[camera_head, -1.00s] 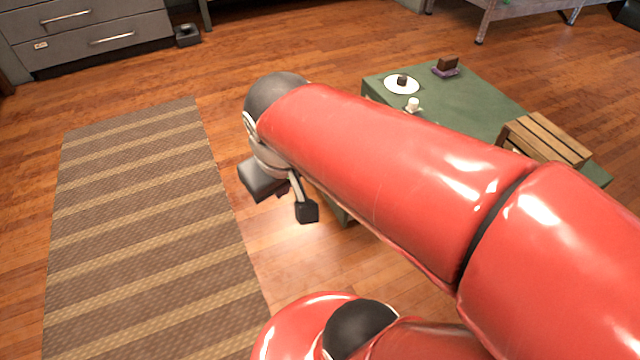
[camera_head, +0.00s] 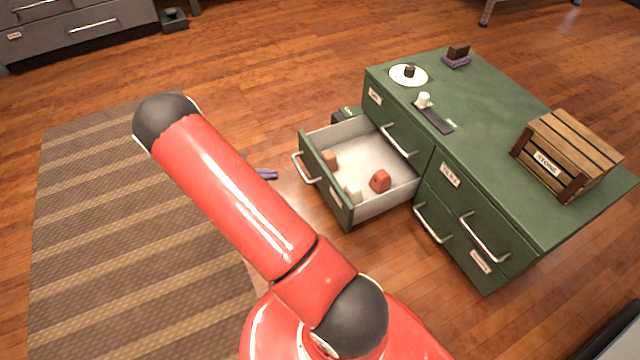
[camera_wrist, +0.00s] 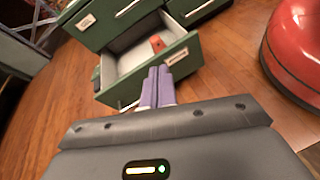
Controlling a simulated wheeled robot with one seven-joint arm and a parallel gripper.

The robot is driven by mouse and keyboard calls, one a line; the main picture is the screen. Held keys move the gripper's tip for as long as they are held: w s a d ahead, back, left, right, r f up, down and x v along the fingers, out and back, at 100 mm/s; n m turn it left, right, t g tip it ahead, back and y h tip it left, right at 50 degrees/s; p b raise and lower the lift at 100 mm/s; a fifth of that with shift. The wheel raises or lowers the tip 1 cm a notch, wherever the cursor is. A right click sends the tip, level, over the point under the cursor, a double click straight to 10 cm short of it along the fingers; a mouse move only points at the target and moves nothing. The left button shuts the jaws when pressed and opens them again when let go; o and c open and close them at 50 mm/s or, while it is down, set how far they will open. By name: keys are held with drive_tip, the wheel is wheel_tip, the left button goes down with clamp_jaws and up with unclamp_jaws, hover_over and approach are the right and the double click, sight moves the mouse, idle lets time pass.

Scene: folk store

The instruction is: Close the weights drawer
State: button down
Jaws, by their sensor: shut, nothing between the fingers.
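The green cabinet (camera_head: 480,130) has one lower drawer (camera_head: 365,155) pulled out on its left side. This drawer is white inside and holds a red block (camera_head: 380,181) and a few small tan or pale pieces (camera_head: 329,159). Its green front has a metal handle (camera_head: 305,169); I cannot read its label. My gripper (camera_head: 267,174) is mostly hidden behind my red arm; its purple-blue fingertips show left of the handle, apart from it. In the wrist view my fingers (camera_wrist: 156,76) are together and empty, in front of the open drawer's front (camera_wrist: 185,62).
The other cabinet drawers look shut. On the cabinet top are a white plate (camera_head: 420,76) with a dark piece, a small white item (camera_head: 423,99) and a wooden crate (camera_head: 568,150). A striped rug (camera_head: 90,230) lies left. Grey drawers (camera_head: 90,42) stand at back left.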

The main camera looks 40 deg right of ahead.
wheel_tip(320, 180, down, 12)
drive_tip(key=d+f+n+t+h, duration=0.1)
drive_tip(key=d+n+t+h, duration=0.1)
drive_tip(key=n+h, duration=0.25)
approach(329, 179)
drive_tip(key=shift+n, duration=0.25)
drive_tip(key=p+x, duration=0.1)
drive_tip(key=x, duration=0.5)
drive_tip(key=shift+s+d+f, duration=0.1)
drive_tip(key=shift+d, duration=0.3)
drive_tip(key=b+x, duration=0.3)
drive_tip(key=x, duration=0.8)
drive_tip(key=b+x, duration=0.3)
drive_tip(key=x, duration=0.8)
drive_tip(key=shift+s+d+r, duration=0.2)
drive_tip(key=shift+d+r, duration=0.05)
drive_tip(key=shift+d, duration=0.15)
